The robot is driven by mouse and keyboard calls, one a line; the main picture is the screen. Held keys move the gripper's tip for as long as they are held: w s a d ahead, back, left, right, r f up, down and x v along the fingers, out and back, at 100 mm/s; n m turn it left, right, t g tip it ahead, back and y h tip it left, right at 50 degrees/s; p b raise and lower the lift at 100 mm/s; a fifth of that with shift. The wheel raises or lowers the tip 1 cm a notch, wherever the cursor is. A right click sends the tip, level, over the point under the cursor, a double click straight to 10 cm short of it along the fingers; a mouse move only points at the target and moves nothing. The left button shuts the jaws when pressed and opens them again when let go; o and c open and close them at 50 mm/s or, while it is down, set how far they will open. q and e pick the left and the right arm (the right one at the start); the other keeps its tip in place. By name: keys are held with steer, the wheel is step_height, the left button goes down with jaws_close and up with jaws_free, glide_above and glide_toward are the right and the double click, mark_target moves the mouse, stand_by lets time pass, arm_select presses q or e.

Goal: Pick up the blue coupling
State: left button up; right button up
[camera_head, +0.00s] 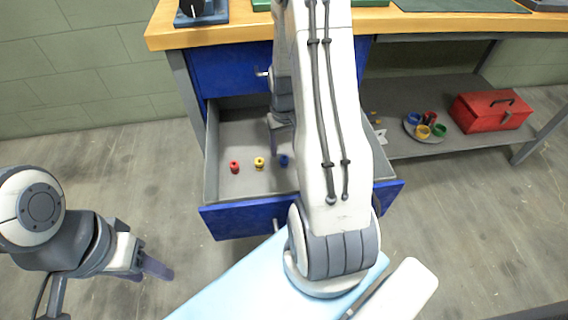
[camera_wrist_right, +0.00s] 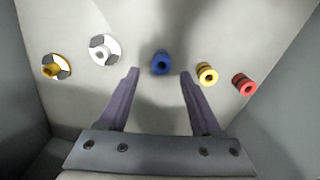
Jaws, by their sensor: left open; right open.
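The blue coupling (camera_head: 284,160) lies in the open drawer (camera_head: 224,190), beside the yellow coupling (camera_head: 259,163) and the red coupling (camera_head: 235,167). In the right wrist view the blue coupling (camera_wrist_right: 161,62) sits just beyond and between my right gripper's fingertips, with no contact visible. My right gripper (camera_wrist_right: 160,74) is open and empty, pointing down into the drawer. In the head view my right arm hides much of the drawer's right part. My left gripper (camera_head: 153,272) is open and empty, low at the left, outside the drawer.
In the right wrist view two round fittings, one white (camera_wrist_right: 104,49) and one yellowish (camera_wrist_right: 56,66), lie left of the blue coupling. Drawer walls surround my right gripper. A red toolbox (camera_head: 491,110) and a plate of coloured cups (camera_head: 425,130) stand on the lower shelf (camera_head: 400,92).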

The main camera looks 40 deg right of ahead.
mark_target(284, 157)
step_height(284, 157, down, 5)
steer(key=shift+s+a+b, duration=0.15)
steer(key=shift+b, duration=1)
steer(key=shift+r, duration=0.1)
jaws_close()
